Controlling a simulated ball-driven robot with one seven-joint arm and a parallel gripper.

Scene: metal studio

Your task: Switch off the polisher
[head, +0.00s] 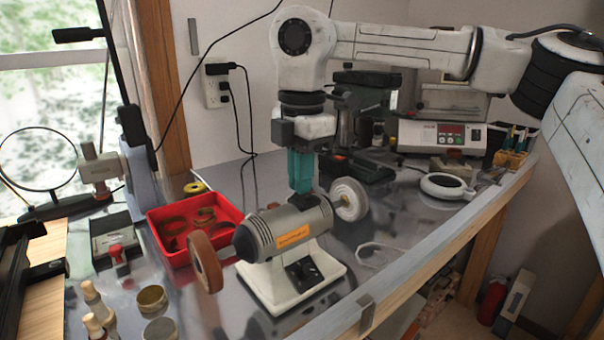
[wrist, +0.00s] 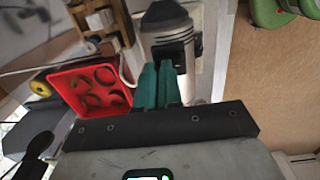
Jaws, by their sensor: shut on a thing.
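The polisher (head: 283,228) stands on the metal bench. It has a grey motor body with an orange label, a brown wheel (head: 205,262) at left and a white wheel (head: 350,199) at right. Its pale base carries a black switch panel (head: 304,271) at the front. My gripper (head: 301,188) points down with teal fingers at the top of the motor body. In the wrist view, the teal fingers (wrist: 160,66) are shut on a dark part (wrist: 170,52) on top of the polisher. The fingers partly hide this part, and I cannot tell its exact shape.
A red tray (head: 172,256) with ring-shaped parts lies behind and left of the polisher. Jars and brushes (head: 93,300) stand at the front left. A white ring-shaped thing (head: 447,186) and a control box (head: 440,136) are at the right.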

